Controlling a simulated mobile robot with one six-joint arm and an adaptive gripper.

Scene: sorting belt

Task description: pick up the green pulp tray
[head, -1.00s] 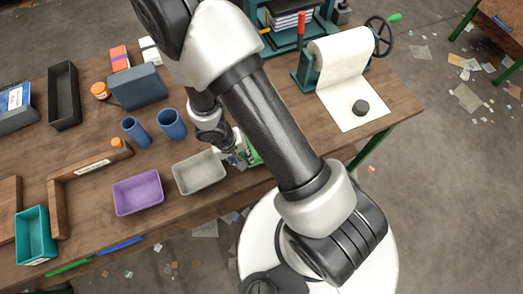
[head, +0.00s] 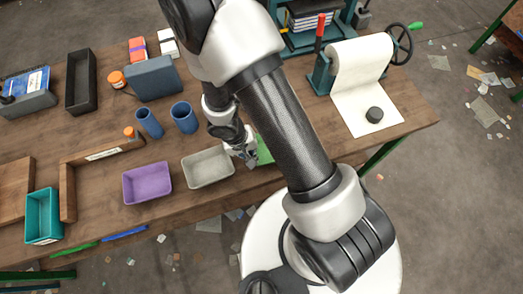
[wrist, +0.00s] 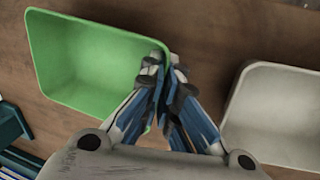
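The green pulp tray (wrist: 85,62) lies on the brown table, filling the upper left of the wrist view. In the head view only a strip of the green tray (head: 265,150) shows; my arm hides the rest. My gripper (wrist: 165,66) is at the tray's right-hand rim in the wrist view. Its fingers are close together with the rim between their tips, one finger on the inner side and one outside. The tray looks empty. In the head view my gripper (head: 250,158) is small and partly hidden, between the grey tray and the green one.
A grey tray (head: 186,172) stands close beside my gripper, and its pale rim (wrist: 237,95) shows in the wrist view. A purple tray (head: 126,190) and a teal tray (head: 30,240) lie further left. Two blue cups (head: 150,124) stand behind. A paper roll (head: 358,62) is at right.

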